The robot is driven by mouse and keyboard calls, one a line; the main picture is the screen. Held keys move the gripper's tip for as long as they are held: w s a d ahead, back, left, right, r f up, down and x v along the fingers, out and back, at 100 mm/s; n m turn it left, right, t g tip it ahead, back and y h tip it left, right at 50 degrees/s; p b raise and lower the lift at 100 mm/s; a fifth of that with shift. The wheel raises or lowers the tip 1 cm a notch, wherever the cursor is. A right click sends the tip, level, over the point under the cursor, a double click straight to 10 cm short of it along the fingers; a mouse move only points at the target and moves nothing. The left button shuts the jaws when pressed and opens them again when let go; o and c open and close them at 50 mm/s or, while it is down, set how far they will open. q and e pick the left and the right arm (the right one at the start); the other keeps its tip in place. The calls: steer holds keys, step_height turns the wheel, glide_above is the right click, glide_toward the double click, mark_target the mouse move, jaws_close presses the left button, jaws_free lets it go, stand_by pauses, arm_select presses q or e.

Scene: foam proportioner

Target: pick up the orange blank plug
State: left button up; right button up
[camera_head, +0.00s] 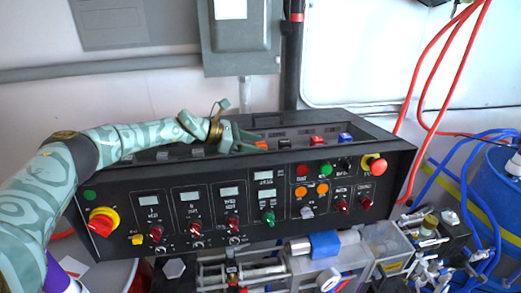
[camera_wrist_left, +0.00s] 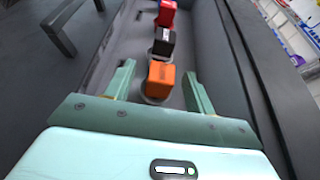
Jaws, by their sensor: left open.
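The orange blank plug (camera_wrist_left: 161,76) is a small orange block in the recessed top of the black control console. In the left wrist view it sits between the two green fingers of my left gripper (camera_wrist_left: 158,84), with space on both sides. In the head view a small part of the orange plug (camera_head: 262,144) shows just right of my left gripper (camera_head: 246,142). The left gripper is open and reaches down into the recess. My right gripper is not in view.
Behind the orange plug stand a black plug (camera_wrist_left: 164,42) and a red plug (camera_wrist_left: 167,13) in a row. A blue plug (camera_head: 345,137) is further right. The console (camera_head: 130,192) has raised recess walls close to the fingers. Red hoses (camera_head: 428,85) hang at the right.

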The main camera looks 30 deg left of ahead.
mark_target(266, 147)
arm_select(q)
steer(key=x, duration=0.4)
steer(key=shift+d+f, duration=0.1)
steer(key=shift+f, duration=0.05)
steer(key=shift+s, duration=0.1)
steer(key=shift+c, duration=0.6)
steer(key=c, duration=0.9)
steer(key=shift+c, duration=0.2)
